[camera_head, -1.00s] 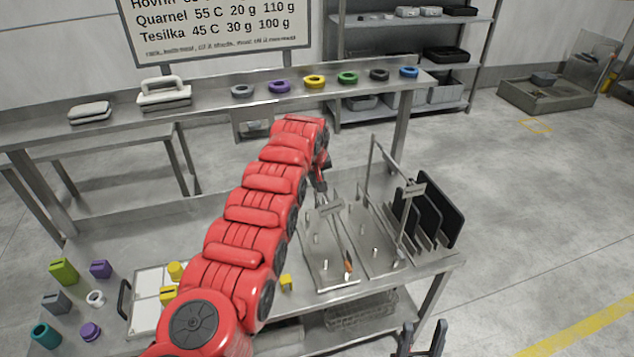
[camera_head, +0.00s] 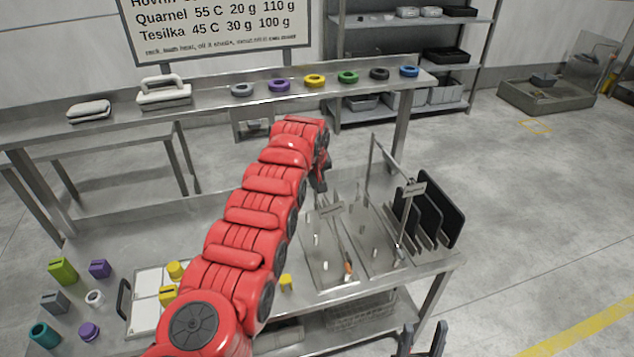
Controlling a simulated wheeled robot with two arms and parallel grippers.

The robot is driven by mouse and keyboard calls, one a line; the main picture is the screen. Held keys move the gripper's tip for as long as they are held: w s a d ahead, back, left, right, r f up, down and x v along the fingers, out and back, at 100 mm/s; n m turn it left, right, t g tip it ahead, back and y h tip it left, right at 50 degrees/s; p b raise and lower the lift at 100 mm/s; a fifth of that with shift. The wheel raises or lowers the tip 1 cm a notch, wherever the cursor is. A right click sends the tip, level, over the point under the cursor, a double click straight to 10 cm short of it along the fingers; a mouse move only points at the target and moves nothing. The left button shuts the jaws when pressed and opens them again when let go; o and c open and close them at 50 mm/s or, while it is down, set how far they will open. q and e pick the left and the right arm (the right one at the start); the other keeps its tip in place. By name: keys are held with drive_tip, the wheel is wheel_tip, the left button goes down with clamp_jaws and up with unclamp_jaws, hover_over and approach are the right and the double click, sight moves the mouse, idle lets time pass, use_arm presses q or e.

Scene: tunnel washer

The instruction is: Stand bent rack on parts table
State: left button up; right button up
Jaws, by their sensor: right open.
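My right gripper (camera_head: 423,341) shows at the bottom edge, its two dark fingers apart, with nothing visible between them. It is in front of the parts table (camera_head: 432,268), near its front right edge. My red left arm crosses the table, and its gripper (camera_head: 320,178) shows small and dark beyond the arm, above the back of the table, partly hidden. A rack of upright black plates (camera_head: 432,212) stands at the table's right end. Left of it are metal trays with pegs (camera_head: 378,244) and a thin upright frame. I cannot tell which piece is the bent rack.
Several coloured blocks and rings, such as a green block (camera_head: 63,270), lie at the table's left. A white tray (camera_head: 146,297) is beside them. A back bench (camera_head: 215,97) carries coloured rings and grey pads. Floor is open at the right.

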use_arm(q)
drive_tip(key=o, duration=0.4)
drive_tip(key=shift+s, duration=0.1)
drive_tip(key=shift+f, duration=0.1)
